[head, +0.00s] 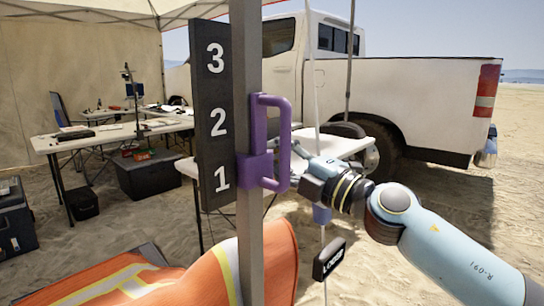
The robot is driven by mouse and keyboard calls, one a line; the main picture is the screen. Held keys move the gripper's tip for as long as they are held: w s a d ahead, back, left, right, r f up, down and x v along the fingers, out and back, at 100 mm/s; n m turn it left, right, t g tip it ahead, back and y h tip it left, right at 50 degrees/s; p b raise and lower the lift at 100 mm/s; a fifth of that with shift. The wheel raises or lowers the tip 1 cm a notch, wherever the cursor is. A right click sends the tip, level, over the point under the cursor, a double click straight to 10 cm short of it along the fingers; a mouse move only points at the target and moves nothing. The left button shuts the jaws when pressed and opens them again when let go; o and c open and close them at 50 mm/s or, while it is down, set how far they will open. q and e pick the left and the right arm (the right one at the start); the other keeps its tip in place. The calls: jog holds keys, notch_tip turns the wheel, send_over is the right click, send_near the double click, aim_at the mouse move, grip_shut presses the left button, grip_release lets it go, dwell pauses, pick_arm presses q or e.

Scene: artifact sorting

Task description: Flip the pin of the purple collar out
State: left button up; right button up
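The purple collar (256,169) sits around the grey upright pole (248,90), level with the number 1 on the dark number board (214,115). I cannot tell the pin apart from this handle. My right gripper (300,160) comes in from the right, close to the handle's lower right side. Its fingertips are small and partly overlapped by the handle, so contact and opening are unclear. My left gripper is not in view.
An orange cloth with reflective strips (215,270) lies low in front, behind the pole. A black label tag (328,258) hangs below my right wrist. White tables (75,142), a dark crate (150,175) and a white pickup truck (420,85) stand farther back on sand.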

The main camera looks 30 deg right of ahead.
jog(key=o, duration=0.6)
jog(key=shift+s+d+f, duration=0.1)
jog(key=shift+s+d, duration=0.1)
jog(key=shift+d, duration=0.15)
jog(key=shift+w+a, duration=0.1)
jog(key=shift+a, duration=0.05)
jog(key=shift+r, duration=5.1)
jog(key=shift+p+v, duration=4.4)
jog(key=shift+v, duration=1.85)
